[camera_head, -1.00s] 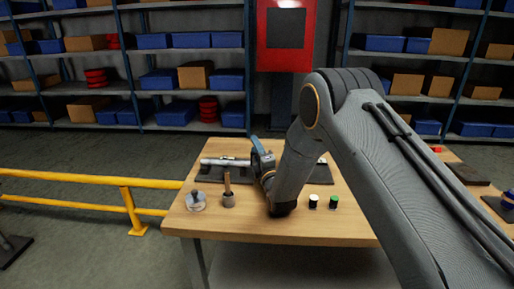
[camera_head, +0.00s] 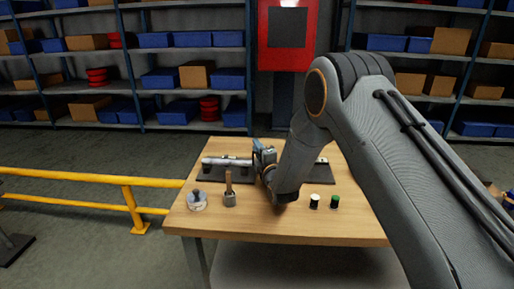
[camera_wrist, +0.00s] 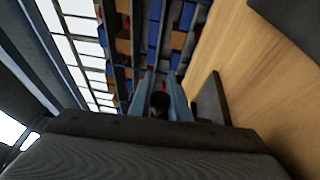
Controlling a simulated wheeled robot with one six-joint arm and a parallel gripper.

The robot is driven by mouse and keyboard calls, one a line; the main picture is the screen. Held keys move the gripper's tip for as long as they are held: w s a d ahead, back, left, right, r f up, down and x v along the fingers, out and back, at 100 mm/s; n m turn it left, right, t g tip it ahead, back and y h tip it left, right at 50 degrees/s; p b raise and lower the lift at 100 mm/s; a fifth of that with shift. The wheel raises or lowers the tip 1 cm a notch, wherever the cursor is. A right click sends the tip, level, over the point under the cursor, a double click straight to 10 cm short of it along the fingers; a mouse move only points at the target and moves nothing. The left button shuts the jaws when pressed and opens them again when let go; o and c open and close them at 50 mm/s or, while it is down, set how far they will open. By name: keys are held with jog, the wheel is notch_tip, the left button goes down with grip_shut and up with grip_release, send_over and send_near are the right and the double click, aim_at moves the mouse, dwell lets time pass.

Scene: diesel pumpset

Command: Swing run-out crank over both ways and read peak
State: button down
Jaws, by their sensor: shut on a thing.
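A fixture with a pale metal cylinder (camera_head: 227,162) on a dark base plate (camera_head: 205,175) lies at the back of the wooden table. My gripper (camera_head: 258,149) is at the cylinder's right end in the head view, with my arm hiding part of the fixture. In the wrist view, my gripper (camera_wrist: 160,96) is shut on a dark, round-ended piece (camera_wrist: 160,104) between its two blue-grey fingers. This looks like the crank's handle, but the rest of the crank is hidden. No dial reading can be made out.
On the table (camera_head: 260,222) stand a small round gauge-like item (camera_head: 197,201), a holder with a brown upright rod (camera_head: 229,190), a white-topped piece (camera_head: 314,201) and a green-topped piece (camera_head: 334,201). A yellow rail (camera_head: 80,180) runs at left. The front of the table is clear.

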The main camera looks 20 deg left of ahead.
jog(key=f+g+h, duration=0.1)
jog(key=w+m+g+h, duration=0.1)
jog(key=g, duration=0.1)
jog(key=shift+w+a+f+m, duration=0.1)
jog(key=shift+w+f+m, duration=0.05)
jog(key=shift+f+m, duration=0.2)
jog(key=shift+w+f+m+g+h+b, duration=0.2)
jog(key=shift+f+g+h+b, duration=0.2)
jog(key=shift+g, duration=0.3)
jog(key=shift+w+f+m+g+h+b, duration=0.15)
jog(key=shift+f+g+h+b, duration=0.25)
jog(key=shift+g, duration=0.3)
jog(key=shift+s+f, duration=0.1)
jog(key=c, duration=1.7)
grip_release()
jog(key=shift+o, duration=0.2)
jog(key=b+v, duration=0.1)
jog(key=v, duration=0.6)
jog(key=shift+s+d+b, duration=0.25)
jog(key=shift+d+b, duration=0.05)
jog(key=shift+b, duration=0.05)
